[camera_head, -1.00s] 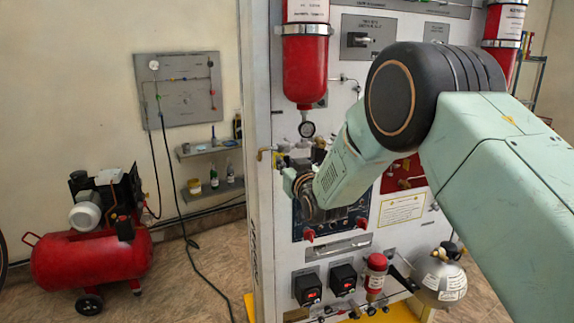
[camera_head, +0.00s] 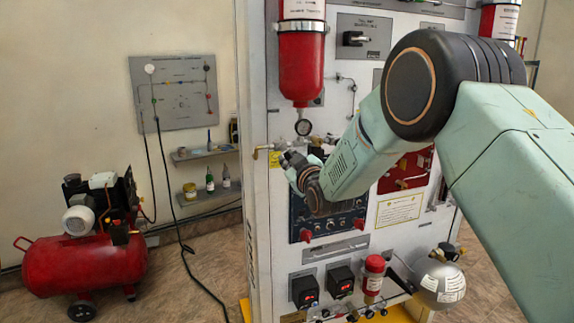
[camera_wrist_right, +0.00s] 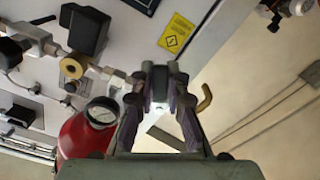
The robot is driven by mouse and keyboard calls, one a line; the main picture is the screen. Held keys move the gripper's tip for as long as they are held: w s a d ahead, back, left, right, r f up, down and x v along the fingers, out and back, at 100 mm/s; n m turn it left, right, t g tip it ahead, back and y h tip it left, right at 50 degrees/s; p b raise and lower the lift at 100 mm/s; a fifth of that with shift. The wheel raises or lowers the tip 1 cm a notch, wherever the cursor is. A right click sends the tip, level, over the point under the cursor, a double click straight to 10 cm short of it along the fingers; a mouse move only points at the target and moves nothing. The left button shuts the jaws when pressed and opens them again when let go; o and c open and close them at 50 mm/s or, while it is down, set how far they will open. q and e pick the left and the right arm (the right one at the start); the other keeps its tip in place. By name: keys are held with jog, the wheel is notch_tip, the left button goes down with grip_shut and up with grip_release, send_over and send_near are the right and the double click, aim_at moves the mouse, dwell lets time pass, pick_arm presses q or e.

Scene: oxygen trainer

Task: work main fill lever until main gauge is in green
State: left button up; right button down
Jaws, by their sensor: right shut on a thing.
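My right gripper (camera_head: 287,158) is at the left edge of the white panel (camera_head: 345,90), just below a small round gauge (camera_head: 304,127). The wrist view shows the same right gripper (camera_wrist_right: 160,75) with its fingers closed around a small dark piece (camera_wrist_right: 160,88), seemingly the lever's handle; the fingers hide part of it. The gauge also shows in the wrist view (camera_wrist_right: 102,115), next to a red cylinder (camera_wrist_right: 78,138). Its white dial faces the camera, but the needle and any green band are too small to read. My left gripper is not in view.
A bent brass outlet (camera_head: 262,150) sticks out beside my right gripper. A red cylinder (camera_head: 303,65) hangs above it. A dark blue control panel (camera_head: 318,228) lies below. A red compressor (camera_head: 85,265) stands on the floor at left.

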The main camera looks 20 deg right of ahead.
jog(key=shift+d+r+n, duration=0.1)
jog(key=shift+d+n, duration=0.1)
jog(key=shift+n, duration=0.3)
jog(key=c, duration=1.3)
grip_release()
jog(key=shift+w+d, duration=0.1)
jog(key=s, duration=1.2)
jog(key=shift+s+d, duration=0.1)
jog(key=shift+d, duration=0.05)
